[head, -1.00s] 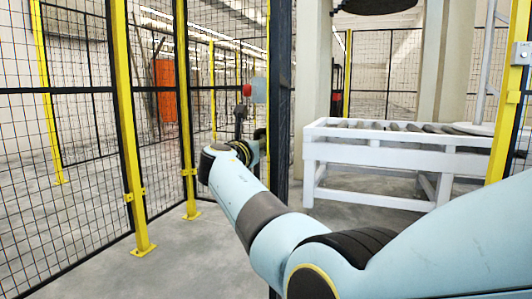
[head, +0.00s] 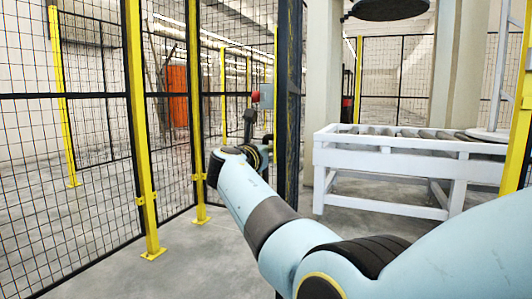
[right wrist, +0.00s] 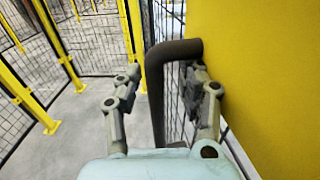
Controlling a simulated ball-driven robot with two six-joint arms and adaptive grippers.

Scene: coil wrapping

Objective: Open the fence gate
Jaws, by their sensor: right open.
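The fence gate's dark frame (head: 289,110) stands almost edge-on in the middle of the head view, where my right arm reaches it. In the right wrist view a dark bent handle bar (right wrist: 156,100) stands upright in front of a yellow plate (right wrist: 270,60). My right gripper (right wrist: 163,76) is open, with one finger on each side of the bar. The right finger is in the gap between bar and plate; the left finger is clear of the bar. In the head view this gripper (head: 262,146) is mostly hidden by my wrist and the frame. My left gripper is out of view.
Mesh fence panels with yellow posts (head: 140,120) stand at the left. A white roller conveyor (head: 400,155) stands beyond the frame at the right. A red and grey box (head: 262,95) shows beside the frame. The grey floor (head: 190,260) at the left is clear.

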